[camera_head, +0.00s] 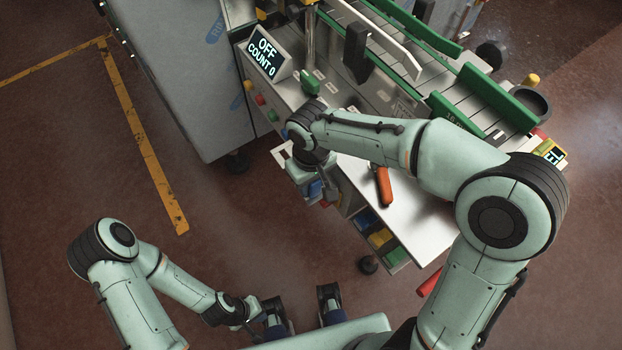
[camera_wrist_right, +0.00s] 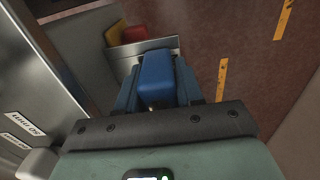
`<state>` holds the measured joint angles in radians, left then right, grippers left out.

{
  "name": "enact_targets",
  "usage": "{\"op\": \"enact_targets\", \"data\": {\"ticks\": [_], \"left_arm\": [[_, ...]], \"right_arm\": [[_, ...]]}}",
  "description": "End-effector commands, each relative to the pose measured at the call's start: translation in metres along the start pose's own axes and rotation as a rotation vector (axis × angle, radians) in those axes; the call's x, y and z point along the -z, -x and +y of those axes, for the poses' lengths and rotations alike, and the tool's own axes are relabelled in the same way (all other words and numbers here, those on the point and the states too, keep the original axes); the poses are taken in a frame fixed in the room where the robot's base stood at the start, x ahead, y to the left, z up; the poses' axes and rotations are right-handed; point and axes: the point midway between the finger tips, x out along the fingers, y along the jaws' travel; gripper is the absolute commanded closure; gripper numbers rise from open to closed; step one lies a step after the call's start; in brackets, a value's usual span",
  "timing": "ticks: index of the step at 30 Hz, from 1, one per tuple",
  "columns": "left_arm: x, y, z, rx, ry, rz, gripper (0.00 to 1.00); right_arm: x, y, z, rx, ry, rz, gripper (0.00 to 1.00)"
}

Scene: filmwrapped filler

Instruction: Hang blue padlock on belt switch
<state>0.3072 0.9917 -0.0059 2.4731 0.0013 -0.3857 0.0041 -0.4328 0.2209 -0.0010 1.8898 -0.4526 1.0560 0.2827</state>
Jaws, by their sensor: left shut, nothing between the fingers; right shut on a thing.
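The blue padlock (camera_wrist_right: 158,76) is between the fingers of my right gripper (camera_wrist_right: 160,92). In the head view, a small patch of blue (camera_head: 315,188) shows at my right gripper (camera_head: 325,192), which is beside the machine's near edge and partly hidden by its own wrist. My left gripper (camera_head: 268,318) is low at the bottom of the head view, empty and away from the machine. Several coloured knobs (camera_head: 260,100) are on the machine's front face. I cannot tell which control is the belt switch.
The display (camera_head: 263,54) reads OFF, COUNT 0. An orange-handled tool (camera_head: 384,186) lies on the metal worktop (camera_head: 415,217). Coloured bins (camera_head: 380,238) sit below it. A red item (camera_wrist_right: 134,33) and a yellow item (camera_wrist_right: 114,34) show beyond the padlock. Floor at left is clear.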

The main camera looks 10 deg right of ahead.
Motion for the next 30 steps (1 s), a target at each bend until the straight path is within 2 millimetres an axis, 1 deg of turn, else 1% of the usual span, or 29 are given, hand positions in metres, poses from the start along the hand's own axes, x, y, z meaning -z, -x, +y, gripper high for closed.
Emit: {"op": "enact_targets", "data": {"ticks": [12, 13, 14, 15, 16, 25, 28, 30], "left_arm": [[0.000, -0.001, 0.000, 0.000, 0.000, 0.000, 1.00], [0.000, -0.001, 0.000, 0.000, 0.000, 0.000, 1.00], [0.000, -0.001, 0.000, 0.000, 0.000, 0.000, 1.00], [0.000, -0.001, 0.000, 0.000, 0.000, 0.000, 1.00], [0.000, -0.001, 0.000, 0.000, 0.000, 0.000, 1.00], [0.000, -0.001, 0.000, 0.000, 0.000, 0.000, 1.00], [0.000, 0.001, 0.000, 0.000, 0.000, 0.000, 1.00], [0.000, 0.003, 0.001, 0.000, 0.000, 0.001, 1.00]], "right_arm": [[0.000, -0.003, 0.000, 0.000, 0.000, -0.001, 1.00], [0.000, -0.003, 0.000, 0.000, 0.000, -0.001, 0.61], [0.000, -0.003, 0.000, 0.000, 0.000, -0.001, 0.51], [0.000, -0.003, 0.000, 0.000, 0.000, -0.001, 0.38], [0.000, -0.003, 0.000, 0.000, 0.000, -0.001, 0.34], [0.000, -0.001, 0.000, 0.000, 0.000, 0.000, 0.34], [0.001, 0.007, 0.000, 0.000, 0.000, 0.002, 0.34], [0.001, 0.018, 0.000, 0.000, 0.000, 0.004, 0.34]]}}
